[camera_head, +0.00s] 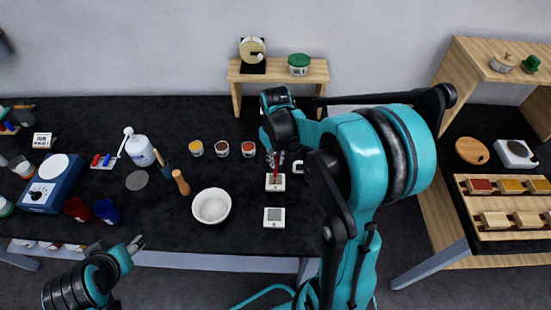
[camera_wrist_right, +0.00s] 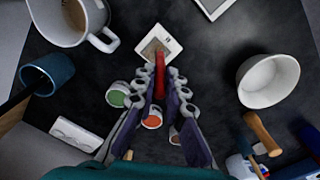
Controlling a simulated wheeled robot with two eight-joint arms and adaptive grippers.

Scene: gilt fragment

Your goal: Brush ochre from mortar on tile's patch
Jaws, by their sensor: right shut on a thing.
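My right gripper (camera_head: 273,155) is shut on a red-handled brush (camera_wrist_right: 159,78), held pointing down over a white tile (camera_head: 275,182). In the right wrist view this tile (camera_wrist_right: 146,39) bears a brownish patch, with the brush tip close to it; I cannot tell if they touch. A second white tile (camera_head: 274,223) with a grey patch lies nearer the front edge. The white mortar (camera_head: 211,206) stands left of the tiles; it also shows in the right wrist view (camera_wrist_right: 268,82). My left gripper (camera_head: 137,244) is low at the left, away from these; its opening is unclear.
Yellow (camera_head: 196,148), brown (camera_head: 222,149) and orange (camera_head: 248,149) pots stand behind. A white mug (camera_wrist_right: 75,22) and a blue cup (camera_wrist_right: 45,75) are beside the tile. The black table is clear between mortar and tiles.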

